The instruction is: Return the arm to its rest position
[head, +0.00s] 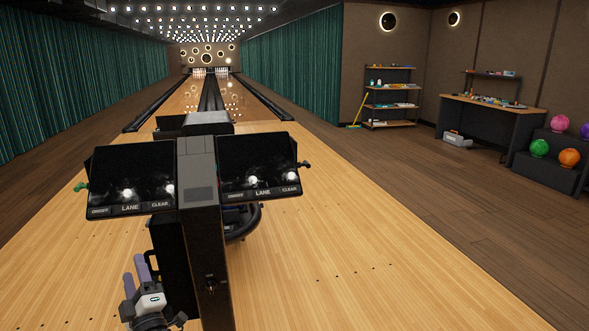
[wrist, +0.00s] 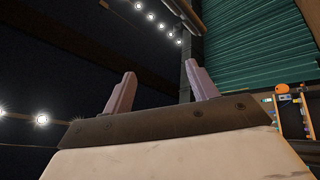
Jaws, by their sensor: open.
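My gripper (head: 135,270) shows at the lower left of the head view, pointing up, with its two purple-grey fingers apart. It is just left of the dark column of the lane console. In the wrist view my gripper (wrist: 162,90) has its fingers spread with nothing between them. That view looks up toward the dark ceiling, its lights and a green curtain. The rest of my arm is mostly out of the head view.
The lane console with two screens (head: 131,180) (head: 260,167) stands close in front. Lanes with pins (head: 210,71) run behind it. At right are a shelf (head: 390,106), a desk (head: 490,105) and a rack (head: 545,170) with several coloured balls. The wooden floor (head: 400,260) at right is clear.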

